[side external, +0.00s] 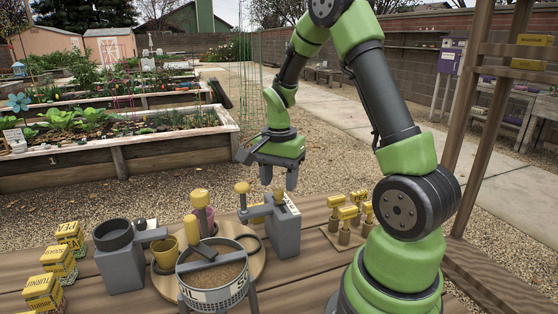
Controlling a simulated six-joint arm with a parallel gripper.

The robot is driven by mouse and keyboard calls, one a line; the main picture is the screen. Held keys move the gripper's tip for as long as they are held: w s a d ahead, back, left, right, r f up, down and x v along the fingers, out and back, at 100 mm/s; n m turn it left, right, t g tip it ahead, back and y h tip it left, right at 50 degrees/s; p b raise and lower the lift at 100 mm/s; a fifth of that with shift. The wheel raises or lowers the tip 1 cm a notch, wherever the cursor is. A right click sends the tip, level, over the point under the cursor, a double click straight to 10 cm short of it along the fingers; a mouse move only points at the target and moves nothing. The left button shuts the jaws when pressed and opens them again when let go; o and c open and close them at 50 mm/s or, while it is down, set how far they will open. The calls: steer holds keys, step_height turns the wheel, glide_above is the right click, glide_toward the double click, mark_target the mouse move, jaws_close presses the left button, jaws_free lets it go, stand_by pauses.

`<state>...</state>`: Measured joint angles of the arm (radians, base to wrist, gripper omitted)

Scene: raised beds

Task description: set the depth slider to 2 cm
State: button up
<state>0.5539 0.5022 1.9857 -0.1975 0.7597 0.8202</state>
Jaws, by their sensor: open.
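My gripper (279,180) hangs fingers down above the table, open and empty. Below it stands a grey block (285,236) with an arm reaching left and a white marked strip (291,204) along its top. A yellow knob (242,188) on a short grey post stands at the left end of that arm. The gripper is above the block and to the right of the knob, apart from both. I cannot tell for sure which part is the depth slider. The marks are too small to read, so its setting cannot be told.
A sieve of soil (212,294), a yellow pot (165,252) and a yellow-topped pink tool (202,208) crowd the round board. A grey holder (121,267) and seed packets (43,292) stand left. Yellow-topped tools (347,216) stand right.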

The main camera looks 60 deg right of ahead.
mark_target(279, 190)
step_height(279, 190, up, 8)
steer(key=shift+f, duration=0.15)
stand_by(0.4)
